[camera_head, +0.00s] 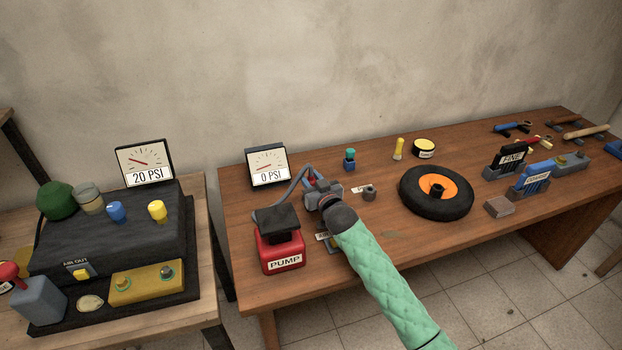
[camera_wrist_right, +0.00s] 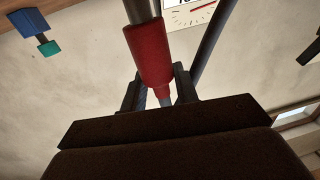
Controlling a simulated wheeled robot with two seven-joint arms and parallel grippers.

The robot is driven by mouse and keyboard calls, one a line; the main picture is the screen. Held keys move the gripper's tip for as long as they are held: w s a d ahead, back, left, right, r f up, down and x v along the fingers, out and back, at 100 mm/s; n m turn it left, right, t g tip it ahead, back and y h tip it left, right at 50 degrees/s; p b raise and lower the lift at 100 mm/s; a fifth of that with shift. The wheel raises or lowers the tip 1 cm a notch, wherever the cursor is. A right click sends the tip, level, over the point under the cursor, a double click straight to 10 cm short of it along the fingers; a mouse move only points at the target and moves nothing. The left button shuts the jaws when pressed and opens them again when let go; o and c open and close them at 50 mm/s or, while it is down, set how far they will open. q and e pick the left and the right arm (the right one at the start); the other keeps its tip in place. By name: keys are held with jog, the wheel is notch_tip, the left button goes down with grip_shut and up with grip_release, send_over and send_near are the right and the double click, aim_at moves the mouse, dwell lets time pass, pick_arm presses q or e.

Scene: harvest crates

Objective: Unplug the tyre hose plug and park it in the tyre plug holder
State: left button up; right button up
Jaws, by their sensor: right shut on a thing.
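My right gripper (camera_head: 322,192), on the green-sleeved arm, is shut above the table just behind the red pump (camera_head: 282,252). In the right wrist view its fingers (camera_wrist_right: 158,92) are closed around a red plug (camera_wrist_right: 150,55) with a metal end. A little of the red plug (camera_head: 321,183) shows in the head view. A grey hose (camera_head: 298,182) arcs from the pump side to the gripper. The tyre (camera_head: 437,207) lies flat to the right, apart from the plug. A small grey fitting (camera_head: 369,193) with a tag stands between; I cannot tell whether it is the plug holder.
A 0 PSI gauge (camera_head: 267,168) stands behind the pump. Another labelled fitting (camera_head: 333,246) is partly hidden by my arm. A teal-capped bottle (camera_head: 350,159), a yellow piece (camera_head: 398,149) and a round tin (camera_head: 424,148) stand behind. Fine and coarse racks (camera_head: 531,180) are at right.

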pick_arm(q)
jog(key=shift+f+b, duration=0.55)
pick_arm(e)
jog(key=shift+f, duration=1.15)
jog(key=o, duration=1.1)
jog(key=shift+c, duration=0.2)
jog(key=shift+f, duration=0.1)
pick_arm(q)
jog(key=shift+r, duration=0.1)
pick_arm(e)
notch_tip(320, 180, up, 4)
jog(key=shift+r+b, duration=0.1)
jog(key=shift+b, duration=1)
pick_arm(q)
jog(key=w+d+r+b, duration=0.1)
jog(key=w+d+r, duration=0.1)
jog(key=r, duration=0.8)
jog(key=w+d+r+b, duration=0.2)
jog(key=r, duration=0.9)
jog(key=shift+w+r+h, duration=0.2)
jog(key=shift+w+h, duration=0.05)
jog(key=shift+h, duration=0.05)
pick_arm(e)
jog(key=s+d+r, duration=0.6)
jog(key=d+r, duration=0.1)
jog(key=d, duration=0.3)
